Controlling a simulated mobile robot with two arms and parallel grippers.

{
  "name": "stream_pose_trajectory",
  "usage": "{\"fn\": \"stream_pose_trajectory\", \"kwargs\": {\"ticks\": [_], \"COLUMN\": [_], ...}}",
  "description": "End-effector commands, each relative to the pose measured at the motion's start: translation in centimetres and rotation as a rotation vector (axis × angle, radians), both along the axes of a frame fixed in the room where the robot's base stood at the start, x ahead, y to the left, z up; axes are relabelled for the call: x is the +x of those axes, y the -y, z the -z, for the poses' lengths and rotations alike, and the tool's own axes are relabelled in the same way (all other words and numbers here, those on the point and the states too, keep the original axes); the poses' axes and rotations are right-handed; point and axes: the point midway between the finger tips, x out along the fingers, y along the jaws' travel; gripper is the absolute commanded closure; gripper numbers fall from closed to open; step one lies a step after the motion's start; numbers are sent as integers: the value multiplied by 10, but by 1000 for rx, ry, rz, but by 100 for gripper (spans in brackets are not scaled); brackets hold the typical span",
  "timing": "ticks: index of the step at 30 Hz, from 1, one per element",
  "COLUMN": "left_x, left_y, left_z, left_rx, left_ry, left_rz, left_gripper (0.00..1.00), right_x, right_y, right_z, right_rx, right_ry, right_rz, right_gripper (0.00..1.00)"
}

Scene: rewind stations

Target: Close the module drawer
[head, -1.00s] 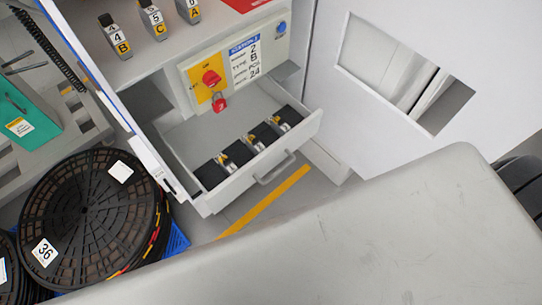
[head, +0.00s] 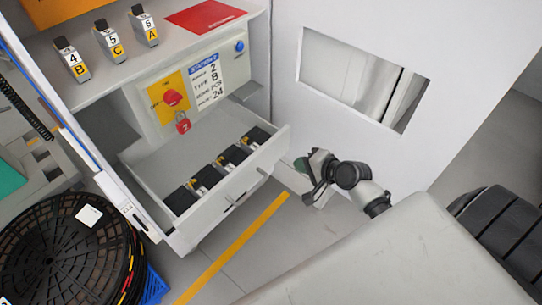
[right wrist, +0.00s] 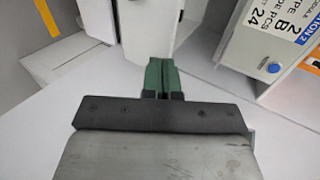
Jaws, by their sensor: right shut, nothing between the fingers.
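The module drawer (head: 235,198) stands pulled out below the station's control panel in the head view. Several dark modules with yellow marks sit in a row along its front inside. Its bar handle (head: 243,190) is on the outer front face. My right gripper (head: 302,165) is just right of the drawer's right front corner, beside the white door, and apart from the handle. In the right wrist view its green fingers (right wrist: 163,78) are together with nothing between them. My left gripper is not in view.
The control panel (head: 188,92) has a red switch and red padlock (head: 183,124). Numbered modules stand on the shelf above. A white door panel (head: 330,145) with a window is at right. Black reels (head: 70,250) stack at lower left. The floor before the drawer is clear.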

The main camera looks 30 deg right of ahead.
Motion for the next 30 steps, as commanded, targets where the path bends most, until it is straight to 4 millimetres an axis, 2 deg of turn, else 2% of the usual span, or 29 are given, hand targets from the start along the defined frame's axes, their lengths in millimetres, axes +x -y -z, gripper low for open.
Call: {"fn": "stream_pose_trajectory", "kwargs": {"ticks": [13, 18, 23, 30], "left_x": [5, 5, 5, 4], "left_y": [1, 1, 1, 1], "left_z": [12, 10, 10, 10], "left_rx": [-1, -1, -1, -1], "left_ry": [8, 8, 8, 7], "left_rz": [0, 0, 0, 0], "left_gripper": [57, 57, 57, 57], "right_x": [74, 98, 109, 111], "right_y": [-27, -36, -40, -41], "right_z": [47, 45, 46, 46], "right_rx": [-2, -5, -4, -5], "right_ry": [0, 1, -1, -1], "right_rz": [-1, 0, 0, 0], "right_gripper": [100, 100, 100, 100]}}
